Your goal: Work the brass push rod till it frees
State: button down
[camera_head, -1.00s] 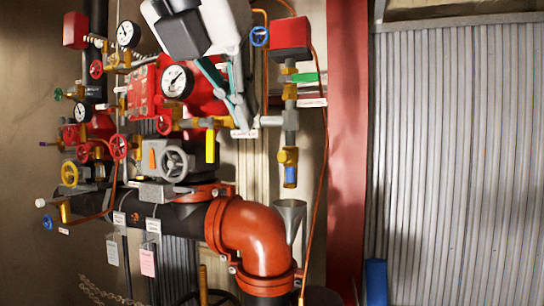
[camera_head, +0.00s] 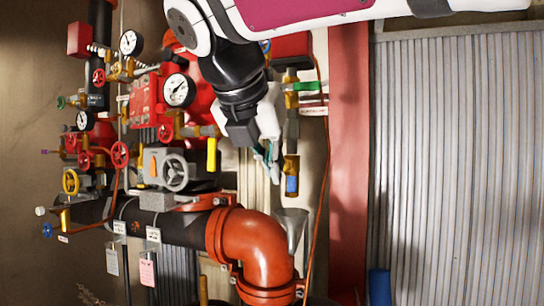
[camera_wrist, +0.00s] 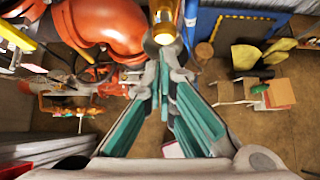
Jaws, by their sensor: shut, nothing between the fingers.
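A brass fitting with a blue band (camera_head: 291,176) hangs upright at the bottom of the vertical pipe, above a grey funnel (camera_head: 291,226). I cannot tell whether the push rod is part of it. In the wrist view a shiny brass cylinder end (camera_wrist: 164,32) shows just beyond my fingertips, at the top centre. My gripper (camera_head: 270,160) is just left of the brass fitting, pointing down. It also shows in the wrist view (camera_wrist: 160,78), with its teal fingers closed together at the tips and empty. Contact with the brass cannot be told.
A large orange elbow pipe (camera_head: 250,240) stands below and left of the funnel. Gauges and a grey handwheel (camera_head: 174,172) crowd the left. A yellow lever (camera_head: 212,154) is left of my gripper. A red post (camera_head: 348,150) and corrugated panel (camera_head: 455,160) are at right.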

jog(key=shift+w+d, duration=0.1)
jog(key=shift+w, duration=0.3)
jog(key=shift+w+d+p, duration=0.2)
jog(key=shift+w+p, duration=0.25)
jog(key=shift+w, duration=0.05)
jog(key=shift+w+d+p, duration=0.15)
jog(key=shift+w+p, duration=0.25)
jog(key=shift+w, duration=0.05)
